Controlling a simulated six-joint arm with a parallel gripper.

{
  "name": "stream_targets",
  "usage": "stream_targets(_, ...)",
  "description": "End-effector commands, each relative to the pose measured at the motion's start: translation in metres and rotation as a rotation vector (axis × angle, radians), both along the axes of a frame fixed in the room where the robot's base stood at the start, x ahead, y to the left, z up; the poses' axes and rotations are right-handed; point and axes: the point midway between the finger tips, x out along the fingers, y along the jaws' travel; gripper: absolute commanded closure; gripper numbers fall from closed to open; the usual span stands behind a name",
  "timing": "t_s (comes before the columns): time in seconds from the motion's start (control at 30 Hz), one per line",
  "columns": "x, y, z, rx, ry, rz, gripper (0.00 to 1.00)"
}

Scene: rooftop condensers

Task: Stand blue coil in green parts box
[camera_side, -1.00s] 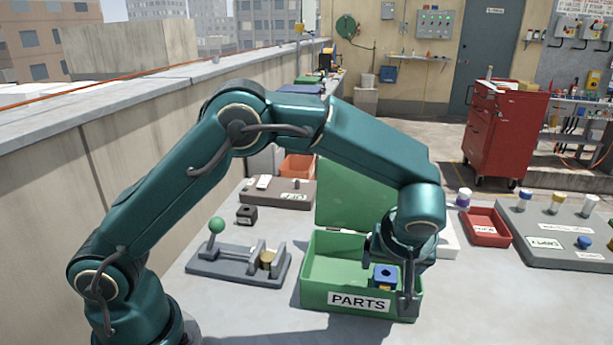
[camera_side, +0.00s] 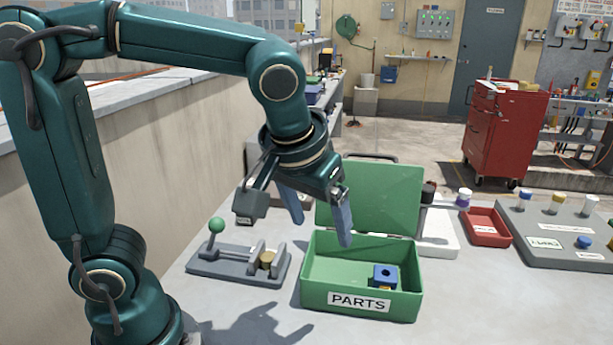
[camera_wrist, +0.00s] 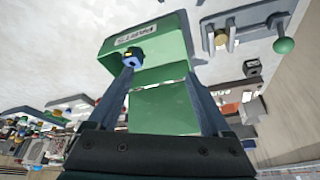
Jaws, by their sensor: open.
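The blue coil (camera_side: 385,273) is a squarish blue block with a dark hole in its top and some yellow at its lower front. It stands, looking upright, inside the right part of the green parts box (camera_side: 318,284); its base is partly hidden by the front wall. The box's lid (camera_side: 375,195) is open at the back. The wrist view also shows the coil (camera_wrist: 133,56) in the box (camera_wrist: 170,45), beside a fingertip. My gripper (camera_side: 321,234) is open and empty, above and left of the coil, clear of it, with its fingers spread.
A grey fixture with a green-knobbed lever (camera_side: 235,262) lies left of the box. A red tray (camera_side: 487,228) and a grey board (camera_side: 555,240) with coloured knobs lie to the right. The raised lid stands close to my fingers. The table in front is clear.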

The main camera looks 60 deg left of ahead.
Motion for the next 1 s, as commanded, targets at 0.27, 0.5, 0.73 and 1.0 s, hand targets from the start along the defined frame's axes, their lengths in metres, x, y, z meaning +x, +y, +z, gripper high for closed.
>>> stream_targets(0.27, -0.064, 0.016, -0.003, -0.031, -0.058, -0.228, 0.17)
stream_targets(0.5, -0.087, 0.016, -0.015, -0.019, -0.106, -0.337, 0.17)
stream_targets(0.73, -0.089, 0.015, -0.017, -0.015, -0.11, -0.355, 0.17)
stream_targets(1.0, -0.089, 0.015, -0.017, -0.014, -0.11, -0.355, 0.17)
